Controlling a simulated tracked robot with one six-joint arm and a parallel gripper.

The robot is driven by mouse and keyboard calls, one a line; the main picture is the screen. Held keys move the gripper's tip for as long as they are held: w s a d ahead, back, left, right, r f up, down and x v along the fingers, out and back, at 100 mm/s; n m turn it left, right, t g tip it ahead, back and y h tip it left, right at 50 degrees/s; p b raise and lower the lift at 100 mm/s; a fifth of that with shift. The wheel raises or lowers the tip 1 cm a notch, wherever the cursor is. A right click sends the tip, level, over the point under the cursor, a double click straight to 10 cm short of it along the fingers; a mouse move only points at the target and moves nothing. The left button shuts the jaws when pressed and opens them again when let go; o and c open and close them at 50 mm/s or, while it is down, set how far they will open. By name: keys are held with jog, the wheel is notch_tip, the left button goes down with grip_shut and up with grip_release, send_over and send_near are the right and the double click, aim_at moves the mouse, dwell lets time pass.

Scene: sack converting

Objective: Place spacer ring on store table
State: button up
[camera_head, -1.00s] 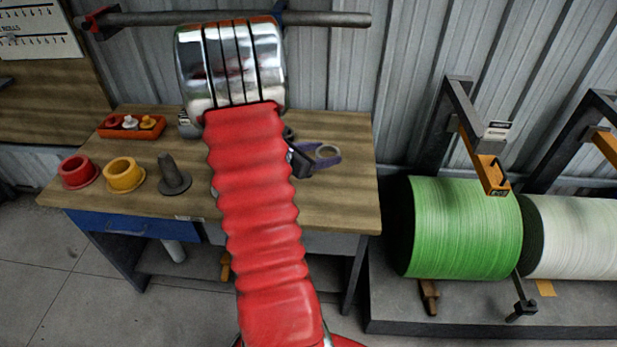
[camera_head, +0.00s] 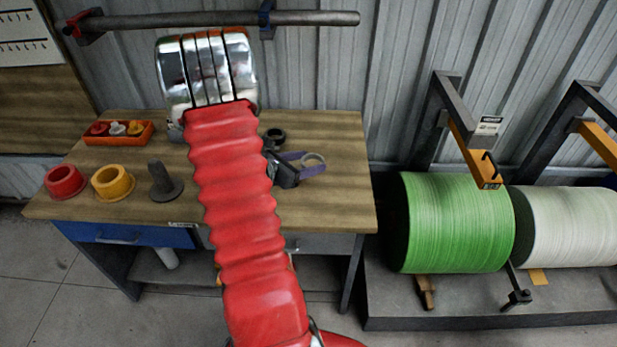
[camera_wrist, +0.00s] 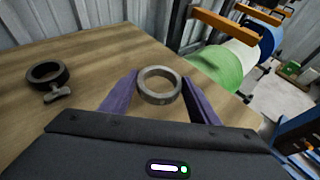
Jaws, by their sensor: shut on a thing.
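The spacer ring (camera_wrist: 158,86) is a grey-tan metal ring held between the purple fingertips of my gripper (camera_wrist: 157,92) in the wrist view. In the head view the ring (camera_head: 312,160) shows at the fingers of my gripper (camera_head: 304,158), over the right part of the store table. The store table (camera_head: 330,200) has a wooden top; its bare top also fills much of the wrist view (camera_wrist: 75,120). I cannot tell whether the ring touches the table top. My red arm hides the middle of the table.
A dark collar with a wing screw (camera_wrist: 47,75) lies on the table, left of my gripper. A red flanged ring (camera_head: 66,182), a yellow one (camera_head: 113,183), a grey peg on a base (camera_head: 164,182) and an orange tray (camera_head: 118,139) stand on the left. A green roll (camera_head: 457,222) stands right of the table.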

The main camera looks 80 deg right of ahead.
aim_at(308, 183)
jog(key=shift+f, duration=0.95)
jog(key=shift+f, duration=0.1)
jog(key=shift+f, duration=2)
jog(key=shift+f, duration=0.1)
jog(key=o, duration=1.3)
jog(key=shift+c, duration=0.2)
